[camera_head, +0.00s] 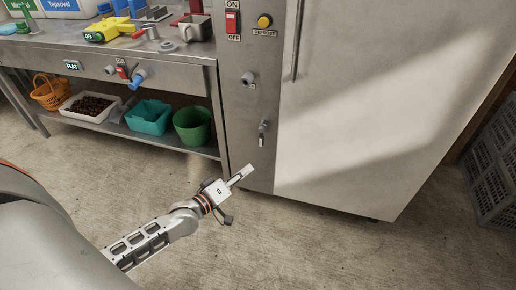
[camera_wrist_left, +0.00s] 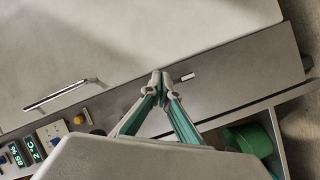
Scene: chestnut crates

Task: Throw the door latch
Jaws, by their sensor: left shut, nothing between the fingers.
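The steel cabinet door (camera_head: 370,90) appears closed. A small metal latch-like fitting (camera_head: 263,127) with a short tab hanging down sits on the panel left of the door. In the left wrist view a small pale fitting (camera_wrist_left: 187,77), likely the same one, shows just right of the fingertips. My left gripper (camera_head: 246,172) is shut and empty, below the fitting in the head view and apart from it. Its fingertips (camera_wrist_left: 160,77) meet in the wrist view and hide part of the panel. My right gripper is not in view.
A long bar handle (camera_head: 297,40) runs down the door. The panel also carries a red switch (camera_head: 232,20), a yellow defrost button (camera_head: 264,21) and a grey knob (camera_head: 248,78). A steel bench (camera_head: 180,68) stands left; a grey crate (camera_head: 494,165) stands right. The floor in front is clear.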

